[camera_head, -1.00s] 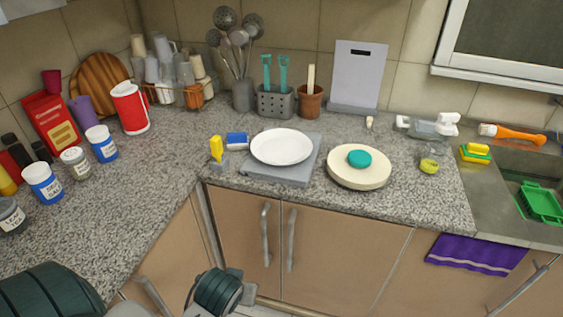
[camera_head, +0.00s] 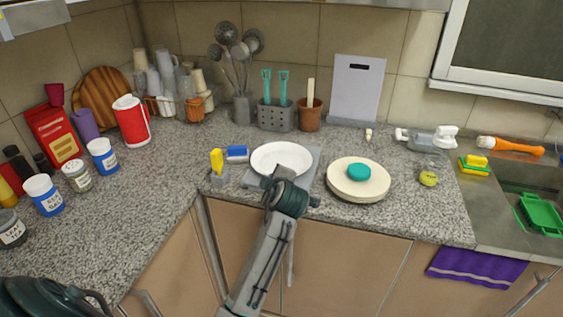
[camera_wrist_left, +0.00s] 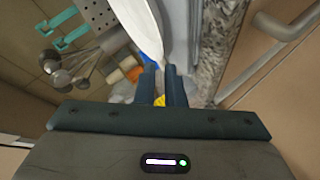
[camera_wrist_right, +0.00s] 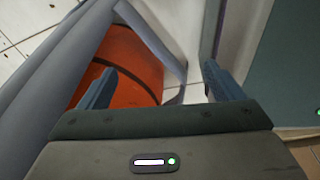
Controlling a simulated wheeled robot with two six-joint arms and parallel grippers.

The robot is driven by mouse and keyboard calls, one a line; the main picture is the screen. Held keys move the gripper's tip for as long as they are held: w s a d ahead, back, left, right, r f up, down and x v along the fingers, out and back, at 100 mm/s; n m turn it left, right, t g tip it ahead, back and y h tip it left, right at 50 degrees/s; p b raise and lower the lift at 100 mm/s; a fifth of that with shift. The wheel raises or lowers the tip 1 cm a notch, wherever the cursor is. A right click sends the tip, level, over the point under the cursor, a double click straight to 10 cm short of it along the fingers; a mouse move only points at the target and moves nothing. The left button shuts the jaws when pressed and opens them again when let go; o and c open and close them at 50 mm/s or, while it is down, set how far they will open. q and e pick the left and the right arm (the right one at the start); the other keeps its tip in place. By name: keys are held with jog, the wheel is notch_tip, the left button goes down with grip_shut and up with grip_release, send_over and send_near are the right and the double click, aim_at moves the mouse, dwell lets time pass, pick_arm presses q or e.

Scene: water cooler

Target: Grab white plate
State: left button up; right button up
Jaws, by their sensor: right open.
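The white plate (camera_head: 281,157) lies on a flat grey stand (camera_head: 306,178) on the counter. My left gripper (camera_head: 272,178) reaches its front rim from below in the head view. In the left wrist view, the plate (camera_wrist_left: 135,22) shows nearly edge-on, and its rim runs in between the close-set fingertips of the left gripper (camera_wrist_left: 161,72). The left gripper looks shut on that rim. My right gripper (camera_wrist_right: 157,80) is open with nothing between its fingers. It is not seen in the head view.
A cream round disc with a teal sponge (camera_head: 359,172) is right of the plate. A yellow brush (camera_head: 217,160) and blue sponge (camera_head: 237,152) are close on its left. The utensil holder (camera_head: 276,117) stands behind.

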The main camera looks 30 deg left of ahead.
aim_at(265, 173)
pick_arm(q)
jog(key=x, duration=0.3)
jog(key=shift+a, duration=0.1)
jog(key=shift+w+a+p, duration=0.2)
jog(key=shift+p, duration=0.3)
jog(key=p+x, duration=0.1)
jog(key=x, duration=0.3)
jog(key=shift+s+a+f+p, duration=0.1)
jog(key=shift+a+f+p, duration=0.05)
jog(key=shift+a+p, duration=0.15)
jog(key=shift+f, duration=0.15)
grip_shut()
